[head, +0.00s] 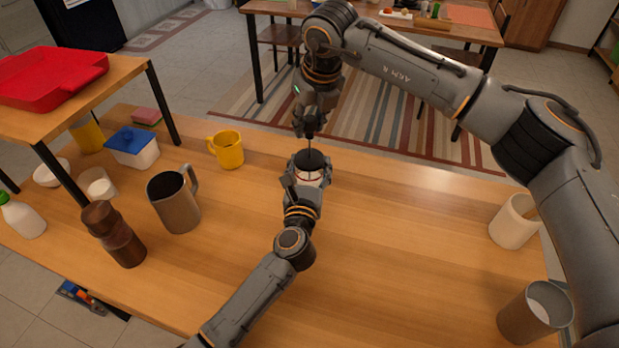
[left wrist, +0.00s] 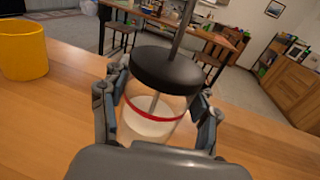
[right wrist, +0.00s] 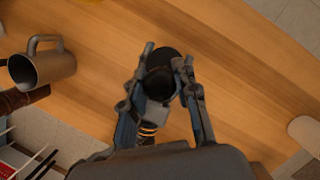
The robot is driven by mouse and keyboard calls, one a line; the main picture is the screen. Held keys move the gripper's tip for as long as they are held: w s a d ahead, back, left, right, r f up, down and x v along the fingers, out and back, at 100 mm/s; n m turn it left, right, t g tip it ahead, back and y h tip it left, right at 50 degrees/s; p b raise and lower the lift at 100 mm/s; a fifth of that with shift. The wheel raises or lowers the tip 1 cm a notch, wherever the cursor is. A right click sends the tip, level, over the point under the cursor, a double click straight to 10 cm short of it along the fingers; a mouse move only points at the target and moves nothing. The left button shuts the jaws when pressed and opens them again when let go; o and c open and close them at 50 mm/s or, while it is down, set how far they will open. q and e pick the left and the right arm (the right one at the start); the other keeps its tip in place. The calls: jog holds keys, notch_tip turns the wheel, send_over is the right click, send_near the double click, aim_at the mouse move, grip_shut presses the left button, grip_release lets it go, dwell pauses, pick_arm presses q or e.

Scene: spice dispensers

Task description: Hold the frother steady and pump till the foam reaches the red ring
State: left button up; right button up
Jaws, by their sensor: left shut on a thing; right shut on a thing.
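The frother (head: 309,163) stands upright on the wooden table in the head view. In the left wrist view the frother (left wrist: 157,100) shows a clear glass body, a black lid, a red ring and a metal rod through the lid. White liquid or foam sits at the bottom, its top a little below the red ring. My left gripper (left wrist: 158,112) is shut around the glass body. My right gripper (head: 310,130) is above the lid, shut on the top of the rod. In the right wrist view a dark round knob (right wrist: 160,82) sits between its fingers.
A yellow mug (head: 228,150) stands behind and left of the frother. A metal mug (head: 174,200) and a brown grinder (head: 113,235) stand at left. A cream mug (head: 514,221) and a metal cup (head: 536,312) stand at right. The table between is clear.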

aim_at(310, 138)
jog(key=shift+d+f, duration=0.1)
jog(key=shift+f, duration=2.55)
jog(key=shift+r, duration=3.25)
jog(key=shift+f, duration=3.2)
jog(key=o, duration=1.1)
jog(key=shift+o, duration=0.2)
jog(key=shift+r, duration=3.6)
